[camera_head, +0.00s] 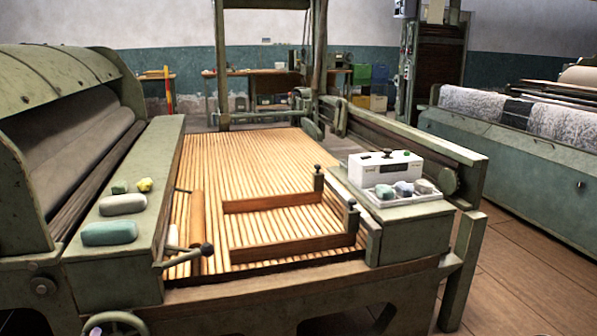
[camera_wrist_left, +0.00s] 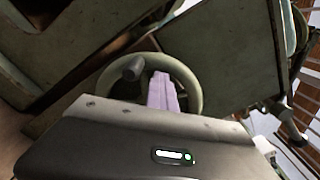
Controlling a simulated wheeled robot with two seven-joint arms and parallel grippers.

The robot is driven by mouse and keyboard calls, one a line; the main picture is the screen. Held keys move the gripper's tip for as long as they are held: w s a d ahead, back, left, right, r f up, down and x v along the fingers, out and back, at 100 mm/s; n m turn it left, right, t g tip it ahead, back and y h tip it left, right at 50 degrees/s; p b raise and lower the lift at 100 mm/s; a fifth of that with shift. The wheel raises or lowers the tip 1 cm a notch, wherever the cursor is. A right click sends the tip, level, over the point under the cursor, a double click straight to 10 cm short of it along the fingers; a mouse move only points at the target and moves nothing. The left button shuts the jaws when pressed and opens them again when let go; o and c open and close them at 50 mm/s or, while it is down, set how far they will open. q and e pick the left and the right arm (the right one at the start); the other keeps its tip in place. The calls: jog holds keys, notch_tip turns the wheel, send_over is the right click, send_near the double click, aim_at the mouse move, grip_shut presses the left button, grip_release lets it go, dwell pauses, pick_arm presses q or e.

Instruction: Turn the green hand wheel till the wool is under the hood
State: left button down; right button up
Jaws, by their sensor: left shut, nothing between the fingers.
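The green hand wheel (camera_head: 122,317) is at the bottom left edge, on the near side of the machine, partly cut off. In the left wrist view the wheel (camera_wrist_left: 182,68) shows as a ring with a dark knob (camera_wrist_left: 134,68) at its left. My left gripper (camera_head: 96,331) shows only as pale lilac fingertips at the wheel. In the wrist view its fingers (camera_wrist_left: 162,90) are together and empty, lying across the wheel's opening beside the knob; contact cannot be told. The curved green hood (camera_head: 55,75) is at the left. I cannot make out wool on the slatted apron (camera_head: 245,165).
A ledge (camera_head: 150,165) beside the hood holds several rounded blocks (camera_head: 110,232). Wooden bars (camera_head: 290,248) and a roller (camera_head: 196,225) lie on the apron. A white box (camera_head: 385,165) and a tray (camera_head: 402,198) of small lumps stand at right. Floor is clear beyond.

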aim_at(119, 319)
pick_arm(q)
jog(key=d+r+p, duration=0.1)
jog(key=p, duration=0.1)
jog(key=w+d+r+p, duration=0.1)
jog(key=shift+d+r+p, duration=0.1)
jog(key=shift+d+p, duration=0.2)
jog(key=shift+p, duration=0.1)
jog(key=shift+d, duration=0.2)
jog(key=shift+d, duration=0.1)
jog(key=shift+w+d+r+p, duration=0.15)
jog(key=shift+w+d+p, duration=0.1)
jog(key=shift+d+p, duration=0.35)
jog(key=shift+w+d+r+p, duration=0.1)
jog(key=shift+w+d+p, duration=0.15)
jog(key=shift+d+p, duration=0.35)
jog(key=shift+w+d, duration=0.15)
jog(key=shift+d, duration=0.3)
jog(key=shift+f, duration=0.1)
jog(key=c, duration=2.2)
grip_release()
